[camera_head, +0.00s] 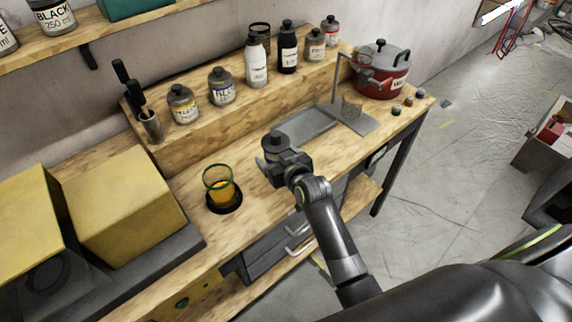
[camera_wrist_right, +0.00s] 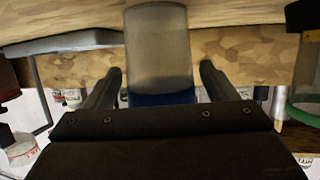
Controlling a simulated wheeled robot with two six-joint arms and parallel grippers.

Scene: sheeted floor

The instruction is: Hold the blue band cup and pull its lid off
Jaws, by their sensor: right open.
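The cup with a blue band (camera_wrist_right: 160,98) is large in the right wrist view, where the picture is upside down. Its grey, cloudy wall (camera_wrist_right: 158,45) stands on the wooden bench. In the head view a dark grey lid (camera_head: 274,140) with a knob shows on top of it, and most of the cup is hidden by my gripper. My right gripper (camera_head: 284,162) is at the cup's near side. In the wrist view the right gripper (camera_wrist_right: 161,72) is open, with a finger on either side of the cup and gaps between. My left gripper is not in view.
A green-rimmed glass (camera_head: 219,186) with yellow contents stands on a dark round pad left of the gripper. Behind are a grey tray (camera_head: 306,128) and a raised shelf with several bottles (camera_head: 256,62). A red pot (camera_head: 383,72) stands at the far right, yellow boxes (camera_head: 118,205) at left.

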